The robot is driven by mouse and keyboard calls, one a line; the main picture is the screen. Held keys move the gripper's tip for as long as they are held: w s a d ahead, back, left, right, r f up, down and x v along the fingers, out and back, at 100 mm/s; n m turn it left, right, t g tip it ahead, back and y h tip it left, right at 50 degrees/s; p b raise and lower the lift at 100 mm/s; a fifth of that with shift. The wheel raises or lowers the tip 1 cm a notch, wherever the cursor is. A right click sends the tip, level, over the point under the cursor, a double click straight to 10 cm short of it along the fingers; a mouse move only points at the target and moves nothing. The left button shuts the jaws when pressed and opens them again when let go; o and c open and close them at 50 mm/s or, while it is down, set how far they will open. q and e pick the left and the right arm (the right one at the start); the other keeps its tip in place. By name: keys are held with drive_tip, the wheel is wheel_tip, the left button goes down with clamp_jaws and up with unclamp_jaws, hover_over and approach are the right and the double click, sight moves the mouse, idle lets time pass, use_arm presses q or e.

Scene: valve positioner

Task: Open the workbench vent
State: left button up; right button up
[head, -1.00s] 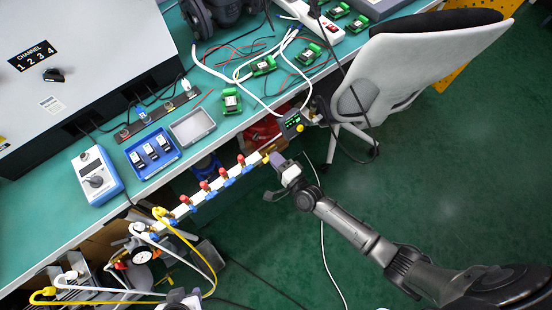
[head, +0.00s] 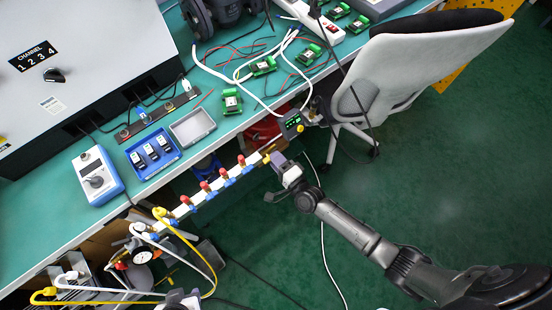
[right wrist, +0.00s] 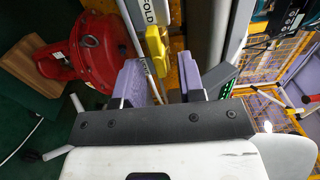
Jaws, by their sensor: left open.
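A white manifold bar (head: 213,190) with several red and blue valve handles runs along the workbench's front edge. At its right end is a yellow lever (head: 268,153), which also shows in the right wrist view (right wrist: 156,48); no label reading "vent" is legible. My right gripper (head: 277,161) is at this end of the bar. In the right wrist view its purple fingers (right wrist: 160,80) stand apart, with the yellow lever just beyond and between them; I cannot tell whether they touch it. My left gripper (head: 180,296) is at the bottom edge, partly cut off, below the hoses.
A small dark box with a green display (head: 292,124) sits beside the bar's right end. A yellow hose (head: 188,241) and a gauge (head: 142,256) are at lower left. The chair (head: 400,75) stands right of the bench. A red rounded object (right wrist: 90,50) shows in the wrist view.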

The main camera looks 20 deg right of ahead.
drive_tip(key=p+v, duration=0.2)
drive_tip(key=v, duration=1.1)
drive_tip(key=shift+s, duration=0.25)
drive_tip(key=shift+f, duration=0.15)
